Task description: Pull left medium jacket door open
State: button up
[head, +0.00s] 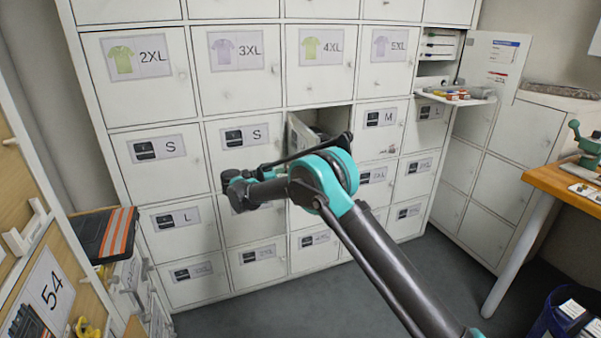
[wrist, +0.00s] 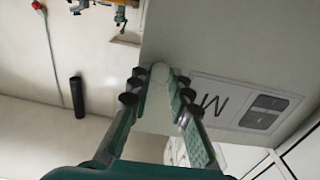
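In the head view my arm hides the fingertips and most of the door.
Another M door (head: 382,118) to the right is closed. At the upper right, an open locker door (head: 492,65) and a shelf of small items (head: 458,96) stick out. The grey floor between is clear.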

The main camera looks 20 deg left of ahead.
jog(key=o, duration=0.4)
jog(key=v, duration=0.7)
jog(key=shift+s+a, duration=0.1)
jog(key=shift+a, duration=0.05)
dwell(0.4)
